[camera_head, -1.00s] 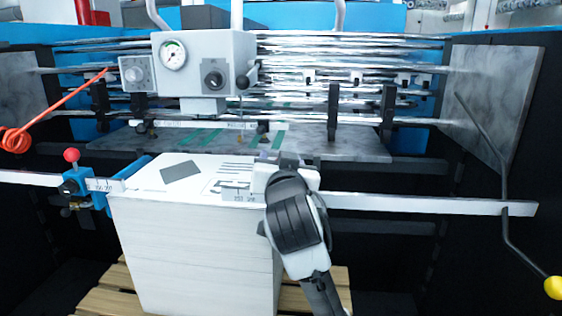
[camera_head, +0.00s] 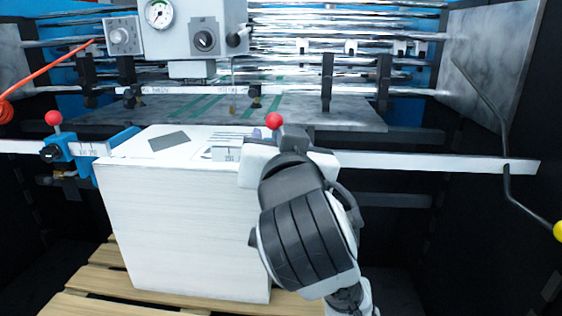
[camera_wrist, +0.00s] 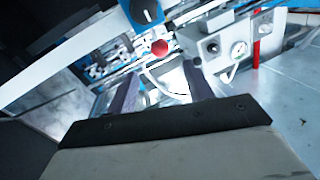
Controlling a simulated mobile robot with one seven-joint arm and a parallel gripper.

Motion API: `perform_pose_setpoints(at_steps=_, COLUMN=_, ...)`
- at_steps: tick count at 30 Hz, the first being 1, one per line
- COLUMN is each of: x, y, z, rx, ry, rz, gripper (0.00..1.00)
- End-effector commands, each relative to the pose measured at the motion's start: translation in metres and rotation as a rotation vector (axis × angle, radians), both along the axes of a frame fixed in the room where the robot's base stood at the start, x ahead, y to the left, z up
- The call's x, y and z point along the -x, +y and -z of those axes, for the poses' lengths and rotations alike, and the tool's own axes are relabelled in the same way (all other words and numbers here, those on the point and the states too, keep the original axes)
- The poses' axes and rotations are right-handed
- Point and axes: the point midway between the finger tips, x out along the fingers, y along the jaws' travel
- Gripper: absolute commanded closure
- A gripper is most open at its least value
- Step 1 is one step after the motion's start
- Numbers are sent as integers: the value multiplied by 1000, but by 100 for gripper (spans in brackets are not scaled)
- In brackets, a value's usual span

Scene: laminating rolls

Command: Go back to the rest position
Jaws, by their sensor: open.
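In the head view my arm reaches up from the lower right to the white rail (camera_head: 430,163), and my wrist hides the fingers. A red knob (camera_head: 275,120) stands just beyond my wrist, above the rail. It also shows in the wrist view (camera_wrist: 160,47), just past the fingers. I cannot tell whether the fingers touch anything.
A tall white paper stack (camera_head: 180,225) stands on a wooden pallet (camera_head: 95,280), left of my arm. A blue clamp with another red knob (camera_head: 53,118) sits at the rail's left. The gauge box (camera_head: 195,40) hangs above. A bent lever (camera_head: 508,190) is at right.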

Motion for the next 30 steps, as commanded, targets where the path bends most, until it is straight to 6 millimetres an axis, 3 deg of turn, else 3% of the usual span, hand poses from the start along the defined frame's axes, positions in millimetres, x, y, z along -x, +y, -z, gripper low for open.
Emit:
perform_pose_setpoints(at_steps=17, x=7, y=3, z=-1, rx=0, ry=-11, rz=-12, gripper=48)
perform_pose_setpoints(at_steps=20, x=5, y=24, z=-5, rx=2, ry=-62, rz=-74, gripper=48)
perform_pose_setpoints(at_steps=24, x=8, y=82, z=-19, rx=-5, ry=-229, rz=-236, gripper=48)
perform_pose_setpoints(at_steps=30, x=49, y=170, z=-42, rx=-61, ry=-552, rz=-469, gripper=48)
